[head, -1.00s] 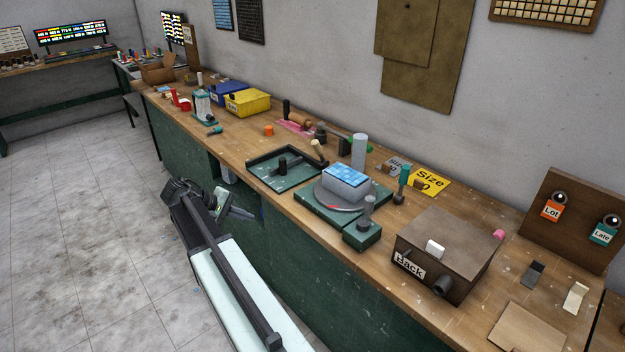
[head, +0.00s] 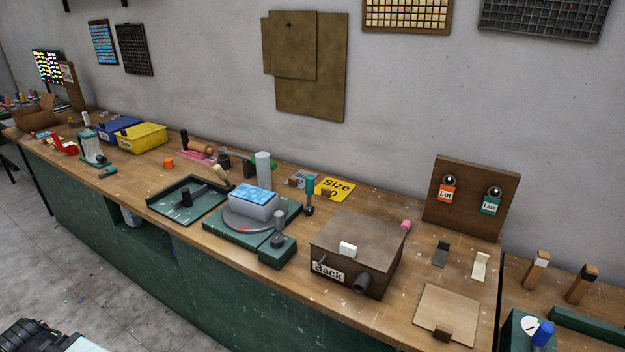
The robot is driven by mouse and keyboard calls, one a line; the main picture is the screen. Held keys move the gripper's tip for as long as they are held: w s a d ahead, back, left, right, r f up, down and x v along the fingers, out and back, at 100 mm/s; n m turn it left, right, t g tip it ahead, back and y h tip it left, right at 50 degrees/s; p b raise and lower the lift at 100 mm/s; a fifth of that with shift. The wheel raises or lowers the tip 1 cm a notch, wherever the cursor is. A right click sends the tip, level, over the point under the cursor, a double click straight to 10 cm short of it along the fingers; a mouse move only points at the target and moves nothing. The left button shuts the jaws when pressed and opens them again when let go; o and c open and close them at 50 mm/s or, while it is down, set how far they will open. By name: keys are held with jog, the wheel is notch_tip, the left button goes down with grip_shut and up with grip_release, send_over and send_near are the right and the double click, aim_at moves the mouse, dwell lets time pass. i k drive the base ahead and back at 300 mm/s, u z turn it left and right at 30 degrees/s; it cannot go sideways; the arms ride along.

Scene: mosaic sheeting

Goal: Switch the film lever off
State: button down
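No lever labelled film can be read in the head view, so I cannot tell which control is the film lever. A brown box (head: 335,240) marked "Back" has a white switch-like tab (head: 347,249) on top and a dark round knob (head: 362,284) in front. A small green box (head: 278,253) with a grey upright handle (head: 278,229) stands left of it. Only a dark part of my arm shows at the bottom left corner, far from these. My gripper's fingers are out of view.
A green base (head: 288,215) carries a round plate and a blue-topped block. A brown board (head: 472,188) holds "Lot" and "Late" tags. On the right bench are a teal box (head: 518,333) with a blue knob and two wooden posts (head: 537,270). Floor (head: 75,275) is clear at left.

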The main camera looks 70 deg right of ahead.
aim_at(309, 208)
jog(key=k, duration=0.6)
jog(key=z, duration=0.45)
jog(key=i, duration=1.35)
jog(key=z, duration=0.4)
jog(key=k, duration=0.85)
jog(key=z, duration=0.2)
jog(key=i, duration=0.9)
jog(key=u, duration=0.05)
